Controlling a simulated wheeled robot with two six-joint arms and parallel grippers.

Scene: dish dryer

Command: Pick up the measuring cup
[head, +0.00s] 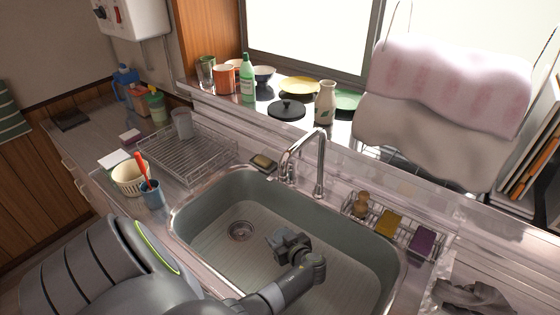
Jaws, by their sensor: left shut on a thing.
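My left gripper (280,243) is low over the sink (225,265), right of the drain, with its arm coming in from the bottom. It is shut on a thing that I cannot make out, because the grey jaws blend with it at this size. No measuring cup can be named for certain. A greyish cup (182,124) stands upright on the wire drying rack (190,160), left of the sink and well apart from the gripper. My right gripper is not in view.
The faucet (321,165) arches over the sink's back edge. A wire caddy (405,232) with a brush and sponges is at the right rim. A cream basket (129,178) and blue cup (152,194) stand left. Dishes and a green bottle (247,80) line the sill.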

